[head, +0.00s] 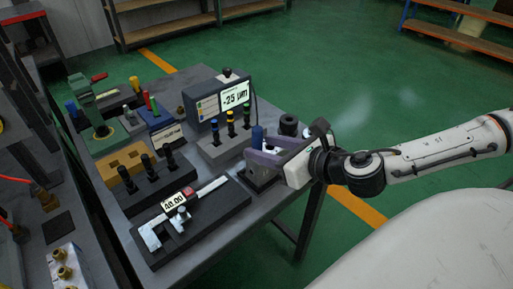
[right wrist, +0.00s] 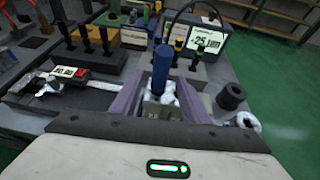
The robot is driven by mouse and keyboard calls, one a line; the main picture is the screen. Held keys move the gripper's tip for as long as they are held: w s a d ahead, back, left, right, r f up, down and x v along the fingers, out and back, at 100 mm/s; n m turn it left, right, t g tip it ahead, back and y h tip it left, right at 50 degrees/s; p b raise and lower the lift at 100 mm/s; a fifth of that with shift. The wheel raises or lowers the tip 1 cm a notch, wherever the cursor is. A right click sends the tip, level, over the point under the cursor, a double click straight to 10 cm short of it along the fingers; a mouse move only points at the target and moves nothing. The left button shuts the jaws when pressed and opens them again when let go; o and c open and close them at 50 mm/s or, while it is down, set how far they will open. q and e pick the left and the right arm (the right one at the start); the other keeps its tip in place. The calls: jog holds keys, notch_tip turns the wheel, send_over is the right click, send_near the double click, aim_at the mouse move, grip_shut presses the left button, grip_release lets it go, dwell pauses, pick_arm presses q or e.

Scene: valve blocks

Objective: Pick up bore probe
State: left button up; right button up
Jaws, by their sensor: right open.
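The bore probe, which I take to be the upright blue-handled piece (head: 257,136), stands in a dark block (head: 262,178) near the table's right edge. It also shows in the right wrist view as a blue cylinder (right wrist: 162,66) with a silvery lower part. My right gripper (head: 254,152) reaches in from the right with its purple fingers apart. In the right wrist view the gripper (right wrist: 160,98) has one finger on each side of the probe; contact cannot be told. The fingers partly hide the probe's lower part. My left gripper is not in view.
A display box (head: 222,97) reading -25 µm stands behind, with a rack of yellow- and blue-topped plugs (head: 231,128) before it. A caliper (head: 186,212) lies on a dark block to the left. Black rings (head: 289,125) sit close beside the gripper.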

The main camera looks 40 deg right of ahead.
jog(key=shift+p+x, duration=0.55)
jog(key=shift+x, duration=2.8)
jog(key=shift+a+r, duration=0.15)
jog(key=shift+r, duration=0.05)
jog(key=shift+c, duration=0.3)
jog(key=shift+w, duration=0.1)
grip_shut()
